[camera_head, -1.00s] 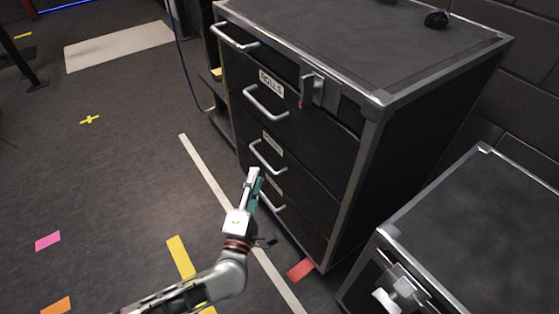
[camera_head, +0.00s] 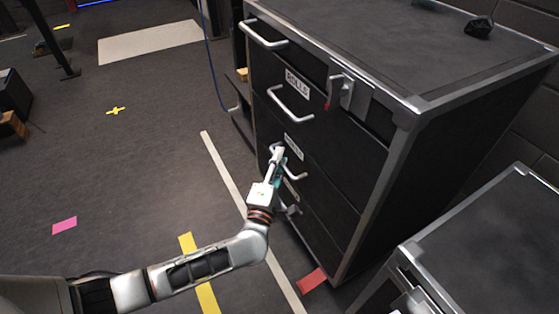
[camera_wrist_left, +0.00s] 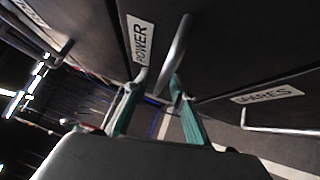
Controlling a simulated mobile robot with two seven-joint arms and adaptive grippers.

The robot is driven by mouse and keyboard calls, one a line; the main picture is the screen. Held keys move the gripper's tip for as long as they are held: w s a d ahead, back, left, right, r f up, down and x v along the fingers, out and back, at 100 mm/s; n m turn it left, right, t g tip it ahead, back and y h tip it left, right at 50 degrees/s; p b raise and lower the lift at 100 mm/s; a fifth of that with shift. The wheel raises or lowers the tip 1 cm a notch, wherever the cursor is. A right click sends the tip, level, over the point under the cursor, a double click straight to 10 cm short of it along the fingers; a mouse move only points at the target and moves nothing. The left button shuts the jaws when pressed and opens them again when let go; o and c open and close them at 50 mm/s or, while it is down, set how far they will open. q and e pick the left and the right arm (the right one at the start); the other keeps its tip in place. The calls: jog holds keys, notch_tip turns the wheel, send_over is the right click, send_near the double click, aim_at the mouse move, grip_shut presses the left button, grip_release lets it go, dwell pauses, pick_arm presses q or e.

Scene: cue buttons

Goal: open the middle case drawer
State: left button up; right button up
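The black case (camera_head: 385,190) has several drawers with silver bar handles, all looking closed. Its middle drawer, labelled POWER in the left wrist view (camera_wrist_left: 140,42), has a bar handle (camera_head: 295,174), which also shows in the left wrist view (camera_wrist_left: 180,40). My left gripper (camera_head: 279,152) is at the left part of this handle. In the left wrist view its teal fingers (camera_wrist_left: 158,88) are apart, with the handle's near end between them; I cannot tell whether they touch it. My right gripper is out of view.
The ROLLS drawer handle (camera_head: 290,103) is above and the SPARES handle (camera_wrist_left: 275,130) below. A latch (camera_head: 345,92) hangs at the case's top edge. A second low case (camera_head: 490,245) stands at front right. The floor to the left is mostly clear.

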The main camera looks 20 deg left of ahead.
pick_arm(q)
grip_shut()
jog(key=s+a+p, duration=0.2)
jog(key=s+a, duration=0.8)
jog(key=s, duration=0.3)
jog(key=s+a+p, duration=0.2)
jog(key=s+a, duration=0.9)
jog(key=s, duration=0.3)
jog(key=shift+p, duration=0.3)
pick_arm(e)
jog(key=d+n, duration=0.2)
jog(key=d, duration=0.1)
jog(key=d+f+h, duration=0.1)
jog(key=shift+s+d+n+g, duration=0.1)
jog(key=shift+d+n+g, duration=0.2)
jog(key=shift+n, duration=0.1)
pick_arm(q)
grip_release()
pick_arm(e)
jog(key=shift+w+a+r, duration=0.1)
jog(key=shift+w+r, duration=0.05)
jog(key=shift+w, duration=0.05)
